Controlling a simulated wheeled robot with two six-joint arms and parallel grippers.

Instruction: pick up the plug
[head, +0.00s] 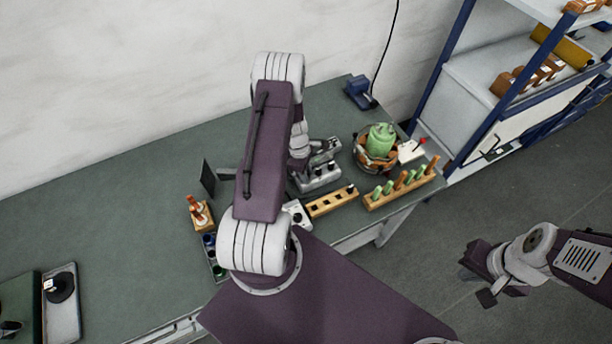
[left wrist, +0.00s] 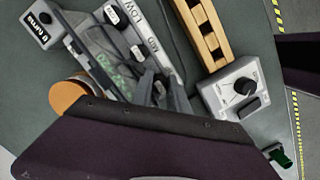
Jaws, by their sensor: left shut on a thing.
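My left gripper (head: 318,152) is down at a light grey block (head: 318,182) on the bench, partly hidden by my own arm. In the left wrist view the grey block (left wrist: 160,35) carries LOW and MID labels and black oval parts. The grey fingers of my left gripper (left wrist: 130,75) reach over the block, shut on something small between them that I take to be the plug. The fingers hide most of it, so its shape and whether it is clear of the block cannot be told. My right gripper (head: 485,285) hangs over the floor, away from the bench.
A wooden strip with holes (head: 332,201) and a grey knob box (head: 297,213) stand close to the block. A wooden rack of green and orange pegs (head: 402,190) and a bowl with a green spool (head: 364,155) are to the right. The left bench is mostly clear.

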